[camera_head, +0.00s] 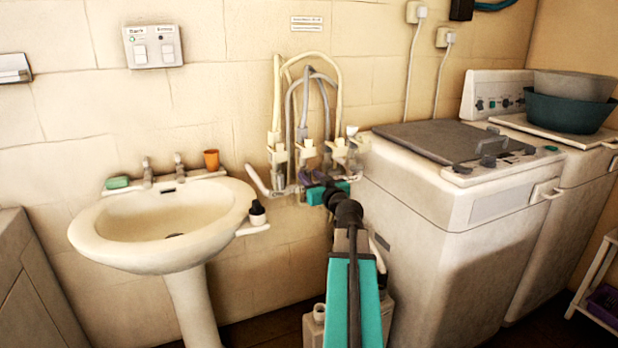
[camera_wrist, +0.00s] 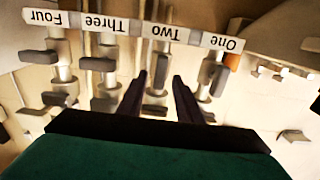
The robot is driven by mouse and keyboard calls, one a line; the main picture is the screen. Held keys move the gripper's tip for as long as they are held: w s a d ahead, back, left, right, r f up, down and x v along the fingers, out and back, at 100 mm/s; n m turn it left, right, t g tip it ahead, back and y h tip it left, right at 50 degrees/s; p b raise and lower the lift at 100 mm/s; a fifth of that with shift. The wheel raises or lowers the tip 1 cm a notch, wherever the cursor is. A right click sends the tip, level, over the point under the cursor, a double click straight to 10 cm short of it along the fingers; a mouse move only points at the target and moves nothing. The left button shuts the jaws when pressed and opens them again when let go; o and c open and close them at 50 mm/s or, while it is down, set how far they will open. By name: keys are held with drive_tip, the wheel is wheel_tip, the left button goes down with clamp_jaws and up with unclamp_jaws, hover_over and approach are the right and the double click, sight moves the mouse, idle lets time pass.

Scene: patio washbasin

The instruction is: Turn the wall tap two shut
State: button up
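The wrist view is upside down. It shows a row of wall taps with labels reading Four, Three, Two and One from left to right. Wall tap two (camera_wrist: 155,97) stands under the label Two (camera_wrist: 160,32), its grey lever roughly in line with its pipe. My gripper (camera_wrist: 160,76) is open, with one dark finger on each side of tap two in the picture. I cannot tell whether either finger touches it. In the head view my gripper (camera_head: 308,178) is at the tap row, low on the wall, and hides part of the taps.
Tap three (camera_wrist: 97,64) and tap one (camera_wrist: 210,70) flank tap two closely. Hoses (camera_head: 307,85) loop above the taps. A washbasin (camera_head: 215,235) stands to the left with a dark bottle (camera_head: 257,212) beside it. A washing machine (camera_head: 440,230) stands close on the right.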

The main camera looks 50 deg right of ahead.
drive_tip(key=shift+w, duration=0.1)
clamp_jaws()
drive_tip(key=shift+a+f, duration=0.1)
drive_tip(key=shift+a, duration=0.05)
